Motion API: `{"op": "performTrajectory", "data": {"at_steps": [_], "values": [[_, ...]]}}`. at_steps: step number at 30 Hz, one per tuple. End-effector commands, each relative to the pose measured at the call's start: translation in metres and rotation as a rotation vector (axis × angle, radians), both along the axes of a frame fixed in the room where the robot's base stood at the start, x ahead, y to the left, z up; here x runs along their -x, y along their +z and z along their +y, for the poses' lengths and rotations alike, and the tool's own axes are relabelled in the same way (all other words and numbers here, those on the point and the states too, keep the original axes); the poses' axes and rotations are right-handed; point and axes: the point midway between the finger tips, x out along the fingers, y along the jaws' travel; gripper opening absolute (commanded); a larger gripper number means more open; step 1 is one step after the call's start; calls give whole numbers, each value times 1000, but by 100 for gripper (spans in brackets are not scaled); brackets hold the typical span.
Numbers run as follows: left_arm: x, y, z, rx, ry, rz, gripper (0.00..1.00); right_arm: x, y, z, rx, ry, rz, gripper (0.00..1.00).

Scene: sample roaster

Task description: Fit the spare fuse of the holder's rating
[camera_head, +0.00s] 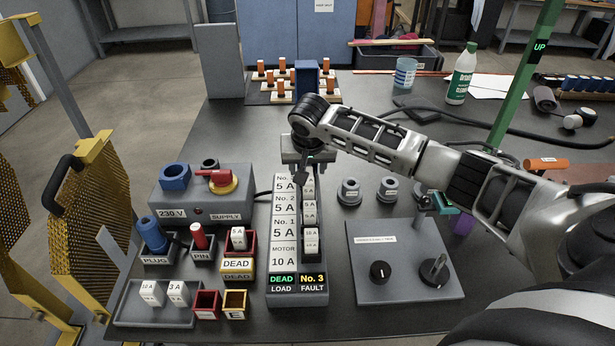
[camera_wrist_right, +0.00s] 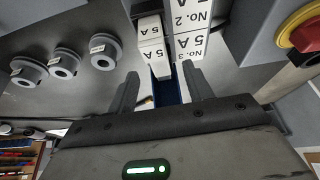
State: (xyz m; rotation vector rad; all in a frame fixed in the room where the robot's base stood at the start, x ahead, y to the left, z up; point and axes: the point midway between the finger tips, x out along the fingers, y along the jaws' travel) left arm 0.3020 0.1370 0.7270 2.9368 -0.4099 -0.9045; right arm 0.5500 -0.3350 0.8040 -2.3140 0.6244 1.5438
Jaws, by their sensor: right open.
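The fuse holder (camera_head: 284,222) is a grey block with white labels: No. 3, No. 2 and No. 1 at 5 A, MOTOR at 10 A. Its front signs read DEAD LOAD and No. 3 FAULT. White fuses (camera_head: 311,241) stand along its right side. My right gripper (camera_head: 304,174) is open over its far end; in the wrist view the fingers (camera_wrist_right: 160,88) are apart beside the No. 3 label, near a white 5 A fuse (camera_wrist_right: 150,30), with a dark blue strip between them. A 5 A fuse (camera_head: 238,239) is in a red bin. A 10 A (camera_head: 151,292) and a 3 A fuse (camera_head: 178,293) stand in a tray. My left gripper is not in view.
The supply box (camera_head: 222,208) with its red switch stands left of the holder. Grey round pieces (camera_head: 349,192) and a knob panel (camera_head: 400,290) are on the right. Orange-topped pieces (camera_head: 270,78) and a bottle (camera_head: 461,74) are behind. Bare table lies between holder and panel.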

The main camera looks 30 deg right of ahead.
Motion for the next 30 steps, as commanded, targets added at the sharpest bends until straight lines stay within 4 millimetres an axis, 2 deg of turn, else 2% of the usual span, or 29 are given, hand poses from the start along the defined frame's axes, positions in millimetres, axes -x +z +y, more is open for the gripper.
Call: {"op": "performTrajectory", "data": {"at_steps": [3, 7, 17, 22, 30], "values": [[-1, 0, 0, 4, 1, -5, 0, -3, -19, -4, 1, -1, 4, 51], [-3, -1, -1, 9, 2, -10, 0, -9, -36, -7, -1, -1, 2, 51], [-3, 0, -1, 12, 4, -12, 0, -12, -42, -9, 0, 1, 1, 51], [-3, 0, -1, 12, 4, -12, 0, -12, -42, -9, 0, 1, 1, 4], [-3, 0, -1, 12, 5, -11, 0, -12, -41, -9, 0, 0, 0, 0]]}}
